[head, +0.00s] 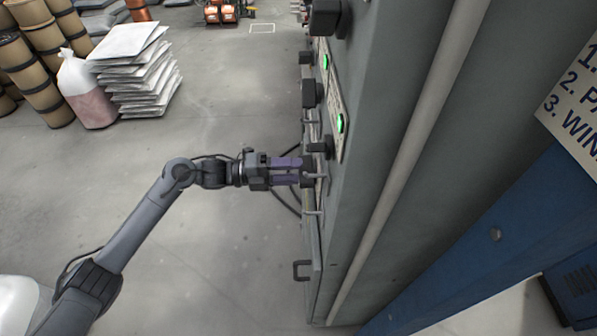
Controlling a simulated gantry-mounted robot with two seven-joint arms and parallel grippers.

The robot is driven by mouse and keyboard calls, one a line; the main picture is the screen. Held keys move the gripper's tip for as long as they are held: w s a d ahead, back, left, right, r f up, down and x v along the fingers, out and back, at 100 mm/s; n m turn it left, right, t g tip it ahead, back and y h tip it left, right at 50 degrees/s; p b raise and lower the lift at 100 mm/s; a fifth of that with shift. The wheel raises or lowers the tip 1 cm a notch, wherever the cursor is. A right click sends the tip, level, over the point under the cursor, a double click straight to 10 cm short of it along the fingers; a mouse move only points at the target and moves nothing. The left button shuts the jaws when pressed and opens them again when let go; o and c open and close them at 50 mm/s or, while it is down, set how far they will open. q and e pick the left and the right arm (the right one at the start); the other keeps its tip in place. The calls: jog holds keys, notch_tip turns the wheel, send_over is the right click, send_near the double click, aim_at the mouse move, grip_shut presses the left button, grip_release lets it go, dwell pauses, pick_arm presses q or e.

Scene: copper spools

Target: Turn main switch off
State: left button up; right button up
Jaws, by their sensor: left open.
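A tall grey electrical cabinet (385,90) fills the middle right of the head view, its switch face seen at a steep angle. My left gripper (299,171) comes in from the left, level, with its two purple fingers open and pointing at this face. A dark switch knob (308,172) is at the fingertips, partly hidden by them. I cannot tell whether the fingers touch it or stand around it. Another black knob (320,147) is just above. Which knob is the main switch cannot be read. My right gripper is not in view.
Green lamps (340,123) glow on the panel, with black knobs (308,93) above. A cabinet handle (302,270) sticks out below my gripper. A blue beam (490,255) and a lettered sign (575,100) are at right. Stacked sacks (135,70) stand far left; the floor between is clear.

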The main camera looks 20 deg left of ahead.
pick_arm(q)
jog(key=shift+x, duration=1)
jog(key=shift+c, duration=0.5)
grip_shut()
